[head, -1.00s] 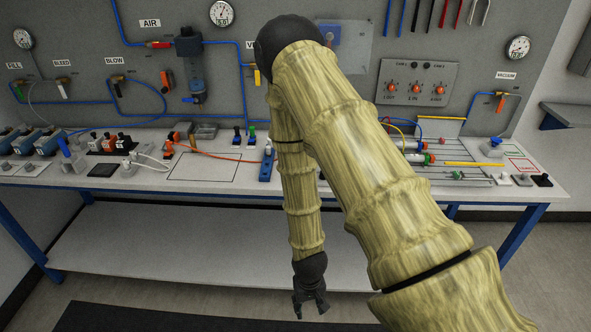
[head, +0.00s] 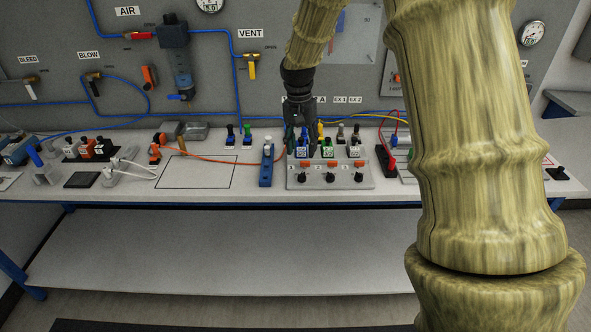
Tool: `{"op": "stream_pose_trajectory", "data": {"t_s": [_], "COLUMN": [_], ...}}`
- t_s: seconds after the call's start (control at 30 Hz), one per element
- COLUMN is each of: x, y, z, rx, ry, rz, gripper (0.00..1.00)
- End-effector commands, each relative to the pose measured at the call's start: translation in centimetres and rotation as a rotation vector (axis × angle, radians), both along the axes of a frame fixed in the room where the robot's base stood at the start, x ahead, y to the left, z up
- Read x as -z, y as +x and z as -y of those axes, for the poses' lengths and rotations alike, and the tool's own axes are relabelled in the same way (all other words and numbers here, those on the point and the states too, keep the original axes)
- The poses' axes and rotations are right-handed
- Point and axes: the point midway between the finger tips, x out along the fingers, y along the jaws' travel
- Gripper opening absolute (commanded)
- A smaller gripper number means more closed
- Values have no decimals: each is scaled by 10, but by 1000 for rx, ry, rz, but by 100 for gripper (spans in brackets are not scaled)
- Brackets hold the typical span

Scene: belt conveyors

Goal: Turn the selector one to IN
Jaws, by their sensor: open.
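A light grey unit (head: 320,184) stands on the bench below my gripper. Its front carries a row of three black knobs, with the left knob (head: 302,177) nearest the small mark 1. Their pointer directions and any IN or OUT wording are too small to read. My gripper (head: 302,150) points down, open, over the unit's left part, above the left knob. A blue block (head: 303,152) shows between or just behind the fingers; I cannot tell if they touch it. A grey wall panel (head: 388,92) with an orange knob (head: 397,77) is mostly hidden by my arm.
A green-topped block (head: 328,149) and a white block (head: 354,149) stand right of the blue one, close to my gripper. A blue fixture (head: 266,165) with an orange cable stands just left. A red-and-black device (head: 387,160) is on the right. The outlined bench square (head: 197,172) is clear.

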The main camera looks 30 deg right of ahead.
Motion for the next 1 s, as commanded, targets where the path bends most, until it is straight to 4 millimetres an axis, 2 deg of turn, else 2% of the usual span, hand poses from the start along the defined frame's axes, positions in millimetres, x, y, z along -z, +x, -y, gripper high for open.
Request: {"op": "stream_pose_trajectory", "data": {"t_s": [0.17,0.7,1.0], "x": [6,83,102], "y": [4,2,0], "z": [-6,-6,-4], "rx": [-4,-11,-7], "ry": [0,1,1], "rz": [-3,-3,-1], "gripper": [46,46,46]}}
